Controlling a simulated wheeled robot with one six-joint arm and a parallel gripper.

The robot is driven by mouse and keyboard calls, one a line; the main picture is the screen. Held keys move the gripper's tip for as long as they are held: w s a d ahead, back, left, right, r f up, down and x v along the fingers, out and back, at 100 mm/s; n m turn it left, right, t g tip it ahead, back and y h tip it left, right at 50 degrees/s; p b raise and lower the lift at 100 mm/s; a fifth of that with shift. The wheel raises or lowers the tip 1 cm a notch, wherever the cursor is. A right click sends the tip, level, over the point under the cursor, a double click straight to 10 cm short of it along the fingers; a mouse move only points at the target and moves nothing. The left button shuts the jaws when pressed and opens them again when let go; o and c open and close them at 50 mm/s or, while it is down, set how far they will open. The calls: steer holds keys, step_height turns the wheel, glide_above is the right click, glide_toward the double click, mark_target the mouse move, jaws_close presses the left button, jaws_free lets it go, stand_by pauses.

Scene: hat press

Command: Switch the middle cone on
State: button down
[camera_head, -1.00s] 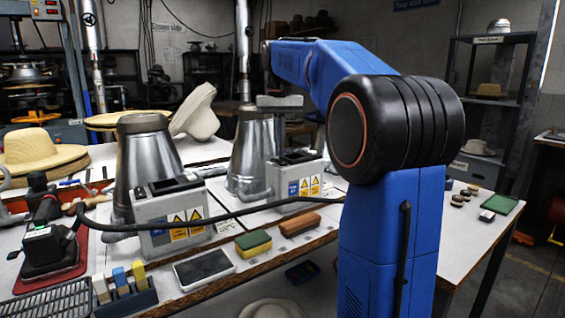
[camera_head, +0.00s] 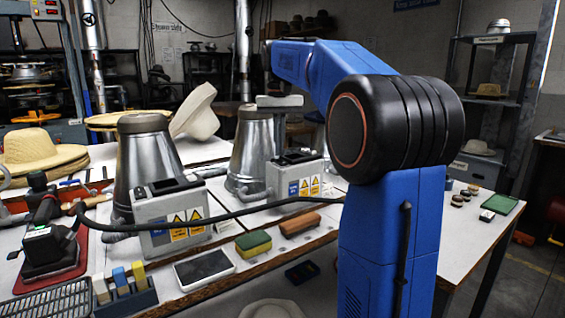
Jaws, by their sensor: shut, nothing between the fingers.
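The middle cone (camera_head: 250,150) is a shiny metal cone with a darker top, standing on the white bench. Its grey control box (camera_head: 297,178) stands in front of it, with a dark switch area on top and blue and yellow labels. My gripper (camera_head: 280,148) points down just behind and above this box, beside the cone's right side. Its fingers are shut with nothing held. I cannot tell whether the fingertips touch the box, or how the switch is set.
Another metal cone (camera_head: 148,165) with its own box (camera_head: 170,215) stands to the left. A green and yellow sponge (camera_head: 253,243), a brown brush (camera_head: 299,224) and a dark tablet (camera_head: 204,268) lie along the front edge.

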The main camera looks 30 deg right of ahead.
steer(key=shift+f, duration=0.7)
stand_by(0.6)
step_height(320, 180, up, 7)
stand_by(1.0)
stand_by(0.4)
